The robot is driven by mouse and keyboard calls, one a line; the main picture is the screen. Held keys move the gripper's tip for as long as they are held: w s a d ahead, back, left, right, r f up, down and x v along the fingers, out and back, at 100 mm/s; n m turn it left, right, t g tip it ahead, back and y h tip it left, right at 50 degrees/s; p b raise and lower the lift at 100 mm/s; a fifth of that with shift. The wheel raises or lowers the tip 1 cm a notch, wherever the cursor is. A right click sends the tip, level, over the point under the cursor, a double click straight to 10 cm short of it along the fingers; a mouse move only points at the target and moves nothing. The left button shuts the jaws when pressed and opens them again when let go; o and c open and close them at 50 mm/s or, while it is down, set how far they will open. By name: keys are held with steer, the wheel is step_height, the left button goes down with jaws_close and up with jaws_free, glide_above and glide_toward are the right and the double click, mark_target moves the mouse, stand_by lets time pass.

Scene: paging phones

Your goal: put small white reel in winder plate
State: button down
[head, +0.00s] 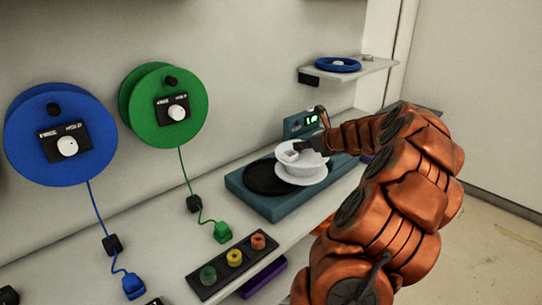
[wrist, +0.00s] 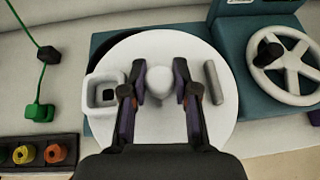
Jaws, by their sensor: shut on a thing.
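The small white reel (head: 303,172) is a pale disc with a raised middle, a squarish block on one side and a short bar on the other. My gripper (head: 308,145) has its fingers on both sides of the round knob at the reel's centre. The wrist view shows the reel (wrist: 158,120) from above with my gripper (wrist: 160,88) closed around that knob. The winder plate (head: 262,178) is a dark disc on the teal winder base (head: 288,210). The reel overlaps its right side in the head view. I cannot tell the height gap. In the wrist view the reel hides most of the plate.
A white spoked handwheel (wrist: 290,72) stands right of the reel. A lit display (head: 311,120) rises behind the winder. Blue (head: 60,135) and green (head: 165,106) wall reels trail cables onto the bench. A tray of coloured knobs (head: 233,262) lies in front. A shelf (head: 350,70) holds a blue ring.

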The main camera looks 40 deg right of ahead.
mark_target(277, 150)
steer(key=shift+w+a+f+p, duration=0.15)
steer(key=shift+w+a+f, duration=0.65)
steer(key=shift+w, duration=0.75)
steer(key=shift+w+a+f+p, duration=0.1)
steer(key=shift+w+a+f, duration=0.7)
steer(key=shift+w, duration=0.75)
steer(key=shift+w+a+f+p, duration=0.15)
steer(key=shift+w+a+f, duration=0.6)
steer(key=shift+w, duration=0.8)
steer(key=shift+a, duration=0.1)
steer(key=c, duration=0.9)
jaws_free()
